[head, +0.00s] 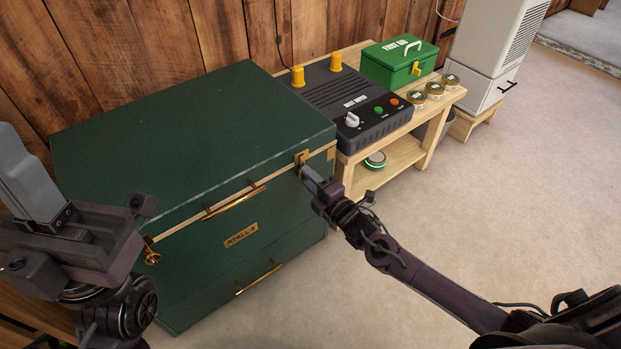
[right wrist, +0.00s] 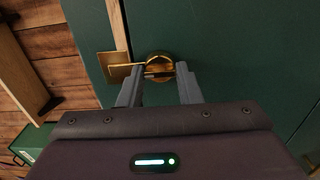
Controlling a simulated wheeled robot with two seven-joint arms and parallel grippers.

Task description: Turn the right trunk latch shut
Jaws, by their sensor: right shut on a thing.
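The dark green trunk (head: 190,140) stands with its lid down against the wooden wall. The brass right trunk latch (head: 301,158) is at the front right corner, on the lid seam. In the right wrist view the latch (right wrist: 158,66) shows a round brass base with a bar lying across it. My right gripper (head: 307,171) is at this latch, its fingers on either side of the latch's turning part and shut on it. The brass left latch (head: 150,252) is at the front left corner. My left gripper (head: 32,170) is raised at the left, its jaw gap not clear.
Brass handles (head: 235,201) and a nameplate (head: 241,235) are on the trunk's front. A wooden bench (head: 430,130) at right holds a black control box (head: 352,100), a green first aid box (head: 400,62) and several round tins. The floor (head: 480,200) at right is clear.

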